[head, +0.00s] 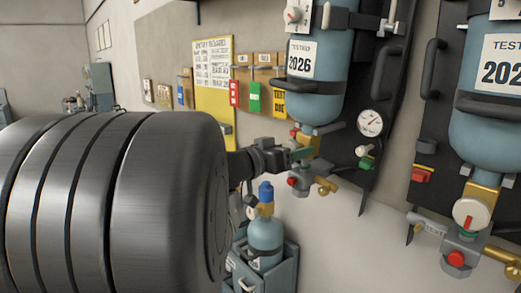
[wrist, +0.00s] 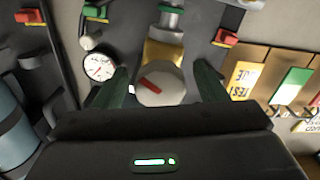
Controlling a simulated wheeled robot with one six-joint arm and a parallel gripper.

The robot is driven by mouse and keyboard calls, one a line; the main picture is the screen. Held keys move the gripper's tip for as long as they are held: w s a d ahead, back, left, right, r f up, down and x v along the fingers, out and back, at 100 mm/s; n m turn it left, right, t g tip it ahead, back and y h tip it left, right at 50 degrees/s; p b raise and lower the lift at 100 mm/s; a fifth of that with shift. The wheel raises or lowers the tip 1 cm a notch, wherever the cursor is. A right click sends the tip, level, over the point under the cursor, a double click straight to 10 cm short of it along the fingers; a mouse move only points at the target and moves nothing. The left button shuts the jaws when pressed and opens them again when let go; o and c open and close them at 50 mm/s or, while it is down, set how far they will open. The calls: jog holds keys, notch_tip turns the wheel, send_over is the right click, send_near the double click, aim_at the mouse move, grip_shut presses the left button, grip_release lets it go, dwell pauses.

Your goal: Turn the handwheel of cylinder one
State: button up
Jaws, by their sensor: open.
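My gripper (head: 300,153) is at the valve under the middle blue cylinder (head: 325,45), which is labelled TESTED 2026. In the wrist view a round pale handwheel (wrist: 160,84) with a red mark sits between my two green fingers. The fingers are apart, one on each side of it. I cannot tell whether either finger touches it. In the head view my gripper hides this handwheel. The brass valve body (wrist: 164,54) shows behind the wheel. No number for this cylinder is readable.
A pressure gauge (head: 370,123) is close by on the dark panel. A small cylinder (head: 265,238) stands in a grey holder below. A yellow board (head: 214,105) is on the wall.

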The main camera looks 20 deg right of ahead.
jog(key=c, duration=1)
jog(key=shift+f+b, duration=0.1)
jog(key=shift+b, duration=0.35)
